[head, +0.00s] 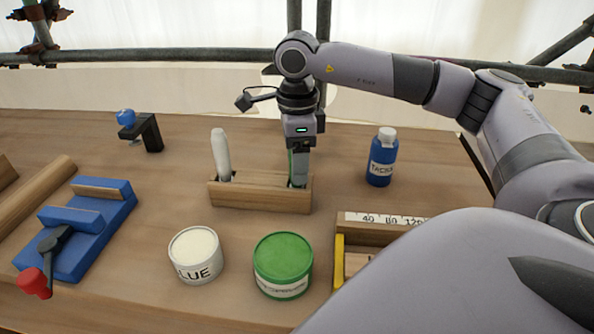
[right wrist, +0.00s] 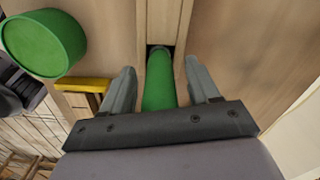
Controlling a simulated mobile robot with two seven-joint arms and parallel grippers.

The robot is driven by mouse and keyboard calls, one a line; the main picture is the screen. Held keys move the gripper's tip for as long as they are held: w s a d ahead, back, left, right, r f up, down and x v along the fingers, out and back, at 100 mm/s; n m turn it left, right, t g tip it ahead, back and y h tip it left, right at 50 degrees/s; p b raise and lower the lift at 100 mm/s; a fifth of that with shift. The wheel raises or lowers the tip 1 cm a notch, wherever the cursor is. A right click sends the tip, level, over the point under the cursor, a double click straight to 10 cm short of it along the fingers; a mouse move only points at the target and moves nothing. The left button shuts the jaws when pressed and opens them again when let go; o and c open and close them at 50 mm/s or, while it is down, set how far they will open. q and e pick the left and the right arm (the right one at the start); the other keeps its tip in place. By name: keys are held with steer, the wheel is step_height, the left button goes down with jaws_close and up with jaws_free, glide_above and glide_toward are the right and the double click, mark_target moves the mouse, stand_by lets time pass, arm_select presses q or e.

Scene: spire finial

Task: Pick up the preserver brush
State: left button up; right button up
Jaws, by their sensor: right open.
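The brush with the green handle (right wrist: 160,82) stands in a slot of the wooden holder (head: 260,196); I take it for the preserver brush. My right gripper (head: 300,178) is over the right end of the holder, pointing down. In the right wrist view its two open fingers (right wrist: 160,66) stand on either side of the green handle, with a gap on each side. In the head view the gripper hides most of this handle, and only a thin green strip shows. My left gripper is not in view.
A brush with a white handle (head: 221,153) stands in the holder's left slot. A green tin (head: 283,260) and a white glue tin (head: 195,252) stand in front. A blue bottle (head: 382,160) is to the right. A blue clamp-like tool (head: 90,222) lies at left.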

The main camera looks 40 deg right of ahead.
steer(key=shift+f, duration=0.1)
steer(key=shift+c, duration=0.3)
jaws_close()
step_height(320, 180, up, 12)
steer(key=shift+p, duration=0.5)
step_height(320, 180, up, 8)
steer(key=p, duration=0.4)
